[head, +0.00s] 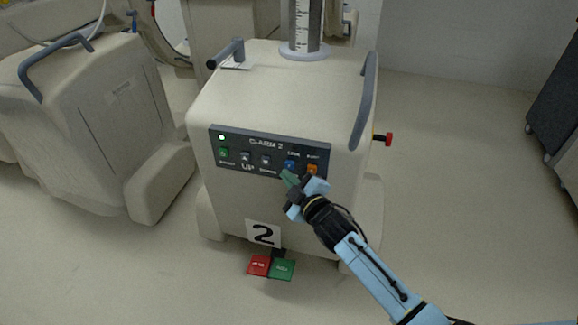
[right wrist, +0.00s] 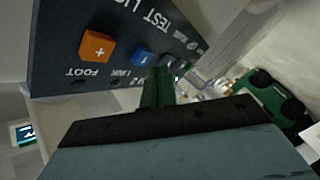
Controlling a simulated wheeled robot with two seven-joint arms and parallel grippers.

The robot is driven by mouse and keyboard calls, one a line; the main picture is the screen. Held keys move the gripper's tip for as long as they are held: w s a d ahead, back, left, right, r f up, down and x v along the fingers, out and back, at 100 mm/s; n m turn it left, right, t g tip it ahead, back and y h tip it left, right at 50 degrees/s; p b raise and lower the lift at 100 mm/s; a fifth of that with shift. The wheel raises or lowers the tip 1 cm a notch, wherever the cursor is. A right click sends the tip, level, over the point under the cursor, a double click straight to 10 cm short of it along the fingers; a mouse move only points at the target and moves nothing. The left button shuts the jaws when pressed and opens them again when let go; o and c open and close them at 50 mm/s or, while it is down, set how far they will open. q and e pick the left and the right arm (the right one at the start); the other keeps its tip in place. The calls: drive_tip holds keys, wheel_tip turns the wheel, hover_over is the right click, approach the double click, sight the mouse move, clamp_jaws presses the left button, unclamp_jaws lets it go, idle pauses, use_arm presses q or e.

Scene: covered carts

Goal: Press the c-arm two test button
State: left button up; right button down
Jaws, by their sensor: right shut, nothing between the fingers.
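The C-arm 2 cart (head: 290,90) stands in the middle of the head view. Its dark front panel (head: 245,139) carries a row of buttons: green (head: 223,154), two grey ones, blue (head: 290,165) and orange (head: 313,169). The right wrist view shows the orange button (right wrist: 96,47) and the blue button (right wrist: 142,56) close up, with upside-down words TEST and FOOT on the panel. My right gripper (head: 288,177) is shut and empty, its green fingertips just below the blue button. They also show in the right wrist view (right wrist: 158,86). Contact cannot be told. My left gripper is not in view.
A red pedal (head: 259,265) and a green pedal (head: 282,269) lie on the floor under the "2" label (head: 263,233). Another cart (head: 90,110) stands at left. A red knob (head: 389,139) sticks out at the cart's right side.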

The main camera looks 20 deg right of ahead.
drive_tip(key=shift+w+d, duration=0.1)
drive_tip(key=shift+w, duration=0.05)
drive_tip(key=shift+w+d, duration=0.15)
drive_tip(key=shift+w, duration=0.05)
drive_tip(key=shift+w+d, duration=0.3)
drive_tip(key=shift+w, duration=0.15)
idle(1.0)
drive_tip(key=shift+s, duration=0.15)
drive_tip(key=shift+s+a+p, duration=0.45)
drive_tip(key=shift+s+a, duration=0.05)
drive_tip(key=shift+s, duration=0.15)
drive_tip(key=shift+s, duration=0.1)
drive_tip(key=s+a+p, duration=0.1)
drive_tip(key=s, duration=0.1)
drive_tip(key=s+a, duration=0.1)
drive_tip(key=s, duration=0.1)
drive_tip(key=shift+a+p, duration=0.35)
drive_tip(key=shift+a, duration=0.05)
